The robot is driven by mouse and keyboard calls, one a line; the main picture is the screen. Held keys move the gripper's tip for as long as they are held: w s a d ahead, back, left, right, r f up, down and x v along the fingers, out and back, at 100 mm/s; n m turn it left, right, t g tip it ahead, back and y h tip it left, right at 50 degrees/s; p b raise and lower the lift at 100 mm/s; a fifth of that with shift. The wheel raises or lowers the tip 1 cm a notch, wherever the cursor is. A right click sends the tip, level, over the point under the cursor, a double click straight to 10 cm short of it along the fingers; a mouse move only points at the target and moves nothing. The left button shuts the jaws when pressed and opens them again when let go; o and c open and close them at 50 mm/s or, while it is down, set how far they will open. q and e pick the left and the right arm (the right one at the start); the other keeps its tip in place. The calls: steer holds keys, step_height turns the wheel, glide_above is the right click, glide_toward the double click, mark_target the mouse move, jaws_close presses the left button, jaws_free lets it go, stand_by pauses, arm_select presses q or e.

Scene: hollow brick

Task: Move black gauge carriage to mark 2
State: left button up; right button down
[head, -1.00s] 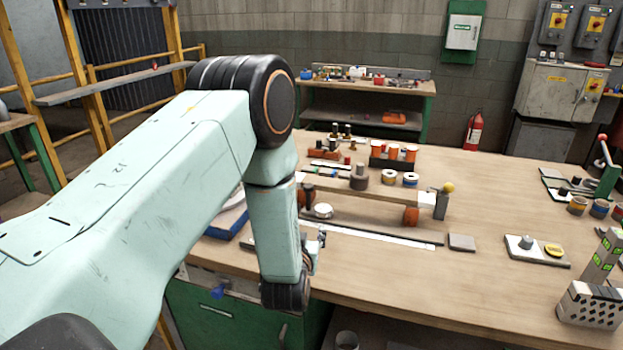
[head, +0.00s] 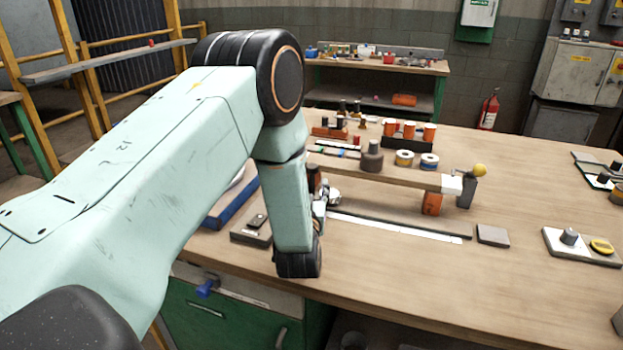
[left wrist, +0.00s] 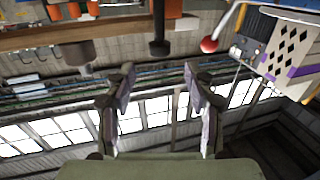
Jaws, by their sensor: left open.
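A white scale strip (head: 395,227) lies along a dark rail (head: 440,232) on the bench. I cannot single out the black gauge carriage; my arm covers the strip's left end. A dark block with a small black knob (head: 257,221) sits left of my forearm. My left gripper (head: 321,205) is mostly hidden behind my forearm in the head view, near the strip's left end. In the left wrist view its two fingers (left wrist: 160,85) are apart with nothing between them. That view looks upside down; a black knob (left wrist: 159,46) shows beyond the fingers. My right gripper is out of view.
A raised wooden board (head: 400,176) with a grey cylinder (head: 372,156) and coil rings stands behind the strip. A yellow ball knob (head: 480,170) is at its right end. A flat grey pad (head: 493,235) lies right of the strip.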

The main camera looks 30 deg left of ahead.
mark_target(311, 171)
arm_select(q)
steer(key=b+x, duration=0.1)
steer(key=x, duration=0.6)
steer(key=shift+w, duration=0.15)
steer(key=shift+a+r, duration=0.15)
steer(key=shift+r, duration=0.05)
steer(key=shift+f, duration=0.1)
